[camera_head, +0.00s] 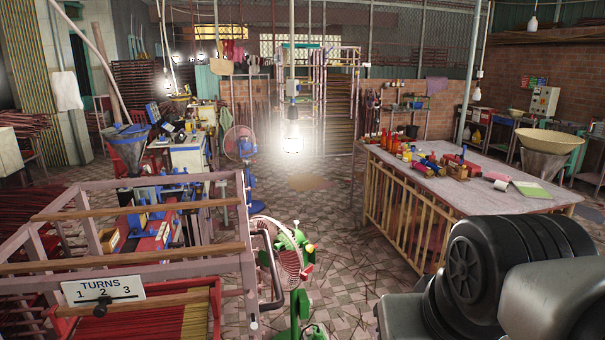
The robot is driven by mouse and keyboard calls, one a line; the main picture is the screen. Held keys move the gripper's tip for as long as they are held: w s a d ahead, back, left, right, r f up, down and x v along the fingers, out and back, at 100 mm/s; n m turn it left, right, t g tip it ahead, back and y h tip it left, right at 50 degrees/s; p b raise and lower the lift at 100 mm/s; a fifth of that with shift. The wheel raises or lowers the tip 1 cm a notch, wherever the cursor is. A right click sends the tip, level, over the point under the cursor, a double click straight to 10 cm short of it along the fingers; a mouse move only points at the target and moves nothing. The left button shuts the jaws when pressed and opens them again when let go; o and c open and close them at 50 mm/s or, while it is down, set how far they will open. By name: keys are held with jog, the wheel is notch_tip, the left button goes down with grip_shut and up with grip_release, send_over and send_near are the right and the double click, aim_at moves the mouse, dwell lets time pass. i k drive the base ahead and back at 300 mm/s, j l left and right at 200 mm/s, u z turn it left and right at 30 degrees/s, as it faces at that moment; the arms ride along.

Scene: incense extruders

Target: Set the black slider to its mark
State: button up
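A white sign (125,289) reading "TURNS" with 1, 2 and 3 is at the lower left, on the front of a pink metal rack. A small black knob (101,306), which looks like the black slider, shows at the sign's lower edge, under the 2. No separate mark for it can be made out at this size. My arm's dark links fill the lower right corner, far to the right of the sign. My gripper's fingers are not in view.
The pink rack (152,272) has wooden rails, with red and yellow sticks below. A green fan (291,262) stands just right of it. A table (455,182) with bottles stands at the right. Tiled floor (345,250) is open between fan and table.

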aim_at(100, 311)
jog(key=i+l+u, duration=0.25)
jog(key=u, duration=0.2)
jog(key=i+l+u, duration=0.25)
jog(key=u, duration=0.25)
jog(key=l, duration=0.1)
